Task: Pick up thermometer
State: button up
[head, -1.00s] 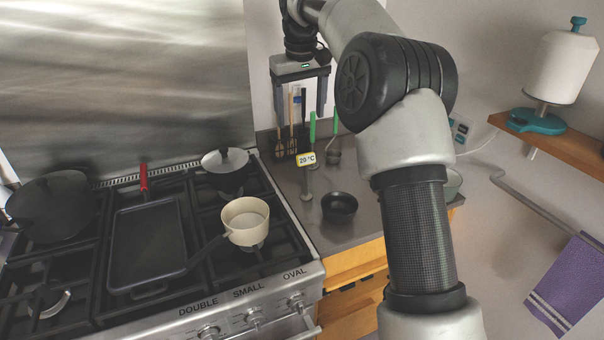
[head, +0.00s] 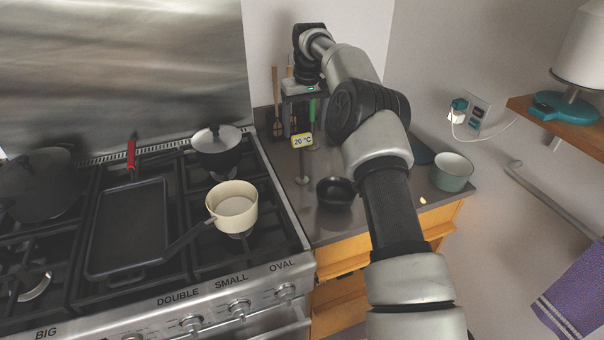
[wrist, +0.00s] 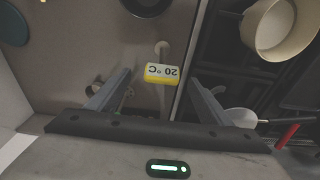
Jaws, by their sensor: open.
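The thermometer, a small yellow-edged tag reading 20 °C (head: 302,141), shows over the dark counter right of the stove. It also shows in the wrist view (wrist: 161,74), upside down, between my finger ends in the picture. A thin shaft with a rounded end shows beside it; I cannot tell whether it belongs to the thermometer. My gripper (head: 303,127) is open and empty, pointing down above the back of the counter, with the tag near its fingertips in the picture. The fingers also show in the wrist view (wrist: 161,80). Exact height and contact are unclear.
A black bowl (head: 335,192) and a grey-green pot (head: 451,172) stand on the counter. Wooden-handled utensils (head: 276,100) and a green-handled one (head: 313,110) stand near my gripper.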

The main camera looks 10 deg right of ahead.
aim_at(301, 146)
jog(key=f, duration=0.5)
jog(key=w+f, duration=0.1)
jog(key=f, duration=0.2)
jog(key=shift+a+f, duration=0.3)
jog(key=shift+a, duration=0.05)
jog(key=shift+c, duration=0.3)
jog(key=c, duration=1.5)
